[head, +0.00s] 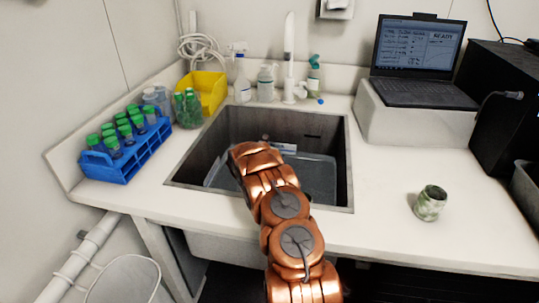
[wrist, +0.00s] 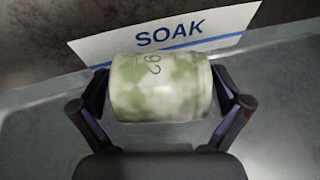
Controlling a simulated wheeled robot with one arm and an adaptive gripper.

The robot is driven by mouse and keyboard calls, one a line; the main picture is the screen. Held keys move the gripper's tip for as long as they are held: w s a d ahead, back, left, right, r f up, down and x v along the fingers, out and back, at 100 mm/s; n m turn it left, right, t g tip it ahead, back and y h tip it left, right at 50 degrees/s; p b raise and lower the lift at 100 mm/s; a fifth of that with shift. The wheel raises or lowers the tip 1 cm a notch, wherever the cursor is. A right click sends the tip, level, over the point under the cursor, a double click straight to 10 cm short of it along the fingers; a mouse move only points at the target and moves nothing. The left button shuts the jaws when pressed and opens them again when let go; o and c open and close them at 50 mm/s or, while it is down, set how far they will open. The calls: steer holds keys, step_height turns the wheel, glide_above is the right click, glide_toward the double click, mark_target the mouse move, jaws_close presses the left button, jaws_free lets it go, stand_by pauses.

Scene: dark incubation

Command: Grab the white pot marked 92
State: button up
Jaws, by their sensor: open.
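The pot marked 92 (wrist: 160,90) is in the wrist view, white with green mottled patches, its number toward the top and appearing turned over. It lies in front of a white card reading SOAK (wrist: 185,35). My gripper (wrist: 163,98) is open, with one dark finger at each side of the pot. I cannot tell whether the fingers touch it. In the head view my copper arm reaches into the sink (head: 180,182) and hides the gripper and this pot. A similar green-mottled pot (head: 430,203) stands on the counter at right; no number is readable on it.
A grey tub (head: 318,178) sits inside the sink, whose walls surround my arm's end. A blue rack (head: 125,160) of green-capped tubes and a yellow bin (head: 207,90) stand at left. Bottles (head: 243,80) and a faucet (head: 289,60) line the back. A laptop (head: 415,60) sits at right.

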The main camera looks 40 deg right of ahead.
steer(key=shift+c, duration=0.3)
steer(key=c, duration=1.2)
